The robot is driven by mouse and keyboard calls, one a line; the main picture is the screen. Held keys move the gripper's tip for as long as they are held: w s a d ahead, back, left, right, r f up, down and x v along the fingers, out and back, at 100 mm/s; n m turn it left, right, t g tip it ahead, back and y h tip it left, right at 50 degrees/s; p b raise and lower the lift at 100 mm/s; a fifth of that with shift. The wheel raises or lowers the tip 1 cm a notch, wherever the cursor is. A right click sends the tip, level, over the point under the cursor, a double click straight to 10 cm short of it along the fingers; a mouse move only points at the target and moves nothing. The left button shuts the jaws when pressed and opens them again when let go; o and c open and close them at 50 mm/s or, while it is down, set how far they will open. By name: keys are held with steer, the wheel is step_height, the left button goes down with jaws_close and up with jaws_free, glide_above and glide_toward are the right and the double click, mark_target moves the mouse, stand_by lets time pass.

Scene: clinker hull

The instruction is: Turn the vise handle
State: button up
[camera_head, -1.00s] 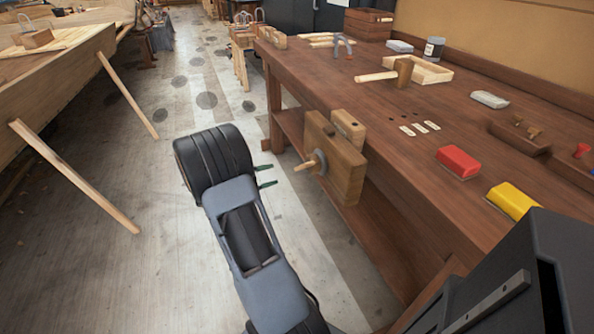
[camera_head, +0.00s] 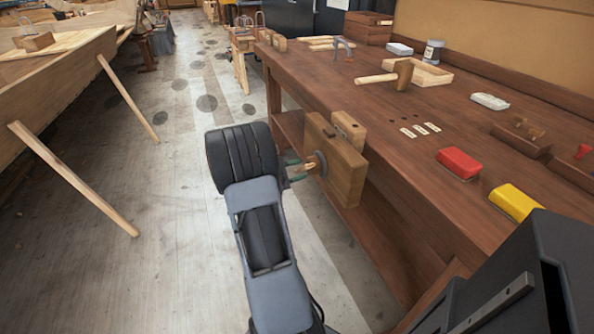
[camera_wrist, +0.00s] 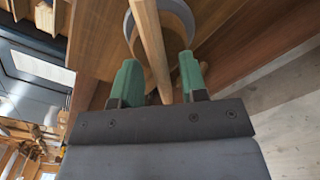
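The wooden vise (camera_head: 335,165) is fixed to the near left side of the workbench. Its handle (camera_head: 308,166) is a light wooden bar at a round grey hub on the vise's outer face. My gripper (camera_head: 304,170) is up against this side, its green fingers partly hidden by the wrist. In the wrist view, the bar of the handle (camera_wrist: 151,45) runs lengthwise between the two green fingertips of my gripper (camera_wrist: 160,76). A grey ring-shaped hub (camera_wrist: 180,18) lies behind the bar.
The workbench (camera_head: 400,170) carries a mallet (camera_head: 395,76), a red block (camera_head: 459,163) and a yellow block (camera_head: 514,202). A wooden hull (camera_head: 50,80) with slanted props (camera_head: 75,180) stands on the left. The floor between is clear.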

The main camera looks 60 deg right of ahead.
jaws_close()
steer(key=shift+f+b, duration=0.1)
steer(key=shift+b, duration=0.2)
steer(key=shift+f+m+b, duration=0.1)
steer(key=shift+m+b, duration=0.5)
steer(key=shift+b, duration=0.05)
steer(key=m+b, duration=0.3)
steer(key=b, duration=0.1)
steer(key=m+b, duration=0.3)
steer(key=shift+b, duration=0.4)
steer(key=shift+r+m+b, duration=0.2)
steer(key=shift+m+b, duration=0.5)
steer(key=shift+b, duration=0.2)
